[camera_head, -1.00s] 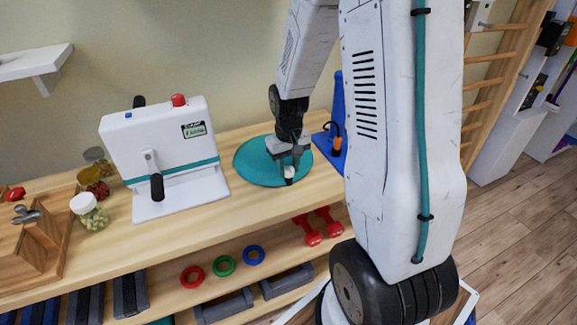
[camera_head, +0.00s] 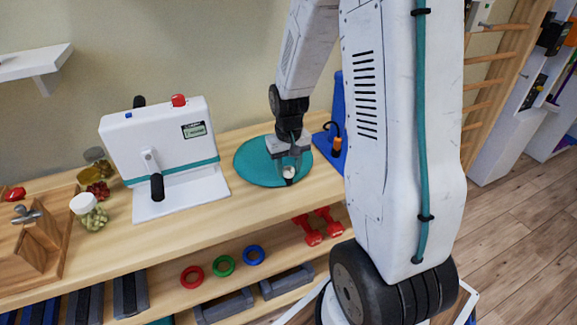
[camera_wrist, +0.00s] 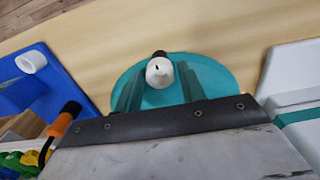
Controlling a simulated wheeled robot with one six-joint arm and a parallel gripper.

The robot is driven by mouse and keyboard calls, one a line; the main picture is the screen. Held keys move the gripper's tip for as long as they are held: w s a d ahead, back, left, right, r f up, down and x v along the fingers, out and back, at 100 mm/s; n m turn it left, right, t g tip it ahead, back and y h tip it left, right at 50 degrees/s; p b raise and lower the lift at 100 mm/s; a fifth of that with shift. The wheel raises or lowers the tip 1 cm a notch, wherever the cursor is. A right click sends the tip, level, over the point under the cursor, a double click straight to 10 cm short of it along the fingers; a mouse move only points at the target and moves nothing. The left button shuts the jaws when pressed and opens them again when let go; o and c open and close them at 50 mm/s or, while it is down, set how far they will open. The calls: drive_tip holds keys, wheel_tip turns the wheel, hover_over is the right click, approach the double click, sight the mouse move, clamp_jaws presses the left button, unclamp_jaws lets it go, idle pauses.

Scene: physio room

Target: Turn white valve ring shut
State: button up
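The white valve ring (camera_wrist: 160,72) is a small round white piece with a dark mark in its middle, on the round teal cushion (camera_wrist: 215,75). A dark stub shows just beyond it in the wrist view. In the head view the ring (camera_head: 289,172) is small and partly covered by my fingers. My gripper (camera_wrist: 158,80) is open, pointing down over the cushion (camera_head: 250,165). Its two fingers stand on either side of the ring, with teal showing between each finger and the ring. I cannot tell how far the fingertips are above the cushion.
A white device with a black handle (camera_head: 157,187) stands left of the cushion. A blue board (camera_wrist: 75,75) with a white roll (camera_wrist: 31,61) and an orange-and-black part (camera_wrist: 65,120) lies on the other side. Jars and a wooden box (camera_head: 30,250) are at far left.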

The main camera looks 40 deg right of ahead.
wheel_tip(320, 180, up, 8)
idle(0.5)
drive_tip(key=shift+f, duration=0.1)
drive_tip(key=s+a+r+n, duration=0.1)
drive_tip(key=s+a+r, duration=0.6)
drive_tip(key=s, duration=0.3)
drive_tip(key=s+a+r+n+t, duration=0.1)
drive_tip(key=s+a+r+n, duration=0.1)
drive_tip(key=s+a+r, duration=0.5)
drive_tip(key=s, duration=0.3)
drive_tip(key=shift+s+a, duration=0.35)
drive_tip(key=shift+a, duration=0.05)
drive_tip(key=shift+r, duration=0.1)
